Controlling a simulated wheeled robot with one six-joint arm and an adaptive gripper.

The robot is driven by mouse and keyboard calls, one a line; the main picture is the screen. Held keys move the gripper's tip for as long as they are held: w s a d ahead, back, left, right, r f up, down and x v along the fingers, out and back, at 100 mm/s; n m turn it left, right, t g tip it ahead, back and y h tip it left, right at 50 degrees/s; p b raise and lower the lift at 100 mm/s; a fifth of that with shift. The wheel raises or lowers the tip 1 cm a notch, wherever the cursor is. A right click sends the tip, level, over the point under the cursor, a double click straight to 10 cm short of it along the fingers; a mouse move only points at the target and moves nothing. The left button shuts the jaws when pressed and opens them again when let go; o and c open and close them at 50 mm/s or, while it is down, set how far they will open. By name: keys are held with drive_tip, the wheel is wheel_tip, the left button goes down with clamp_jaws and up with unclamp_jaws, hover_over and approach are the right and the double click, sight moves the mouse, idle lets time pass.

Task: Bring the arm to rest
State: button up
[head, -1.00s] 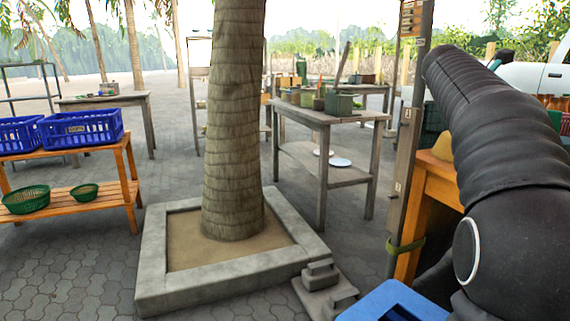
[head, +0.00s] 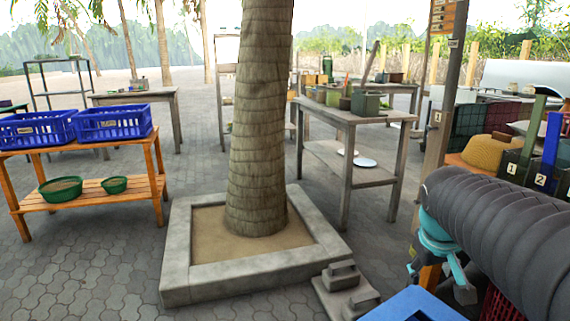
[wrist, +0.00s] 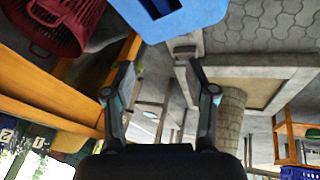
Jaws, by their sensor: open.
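My gripper (head: 440,268) shows in the head view at the lower right, at the end of my dark, ribbed arm. It points down and its teal fingers are spread. The wrist view also shows my gripper (wrist: 158,75) with its two fingers wide apart and nothing between them. That view is turned upside down. The gripper hangs in the air near the blue object (head: 415,305) at the bottom edge, close to the orange wooden table. I cannot tell how far it is from either.
A palm trunk (head: 258,120) stands in a concrete planter (head: 180,275), with stone blocks (head: 345,285) at its corner. A grey table (head: 350,118) stands behind. Blue crates (head: 110,123) sit on a wooden shelf at left. A red basket (wrist: 45,30) is close by.

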drive_tip(key=s+a+f+t+y+p, duration=0.1)
drive_tip(key=s+a+f+y, duration=0.1)
drive_tip(key=s+a, duration=1)
drive_tip(key=shift+s+a+f+t+y+p, duration=0.15)
drive_tip(key=shift+s+f+t+y+p, duration=0.2)
drive_tip(key=shift+s+f, duration=0.45)
drive_tip(key=shift+s+r, duration=0.15)
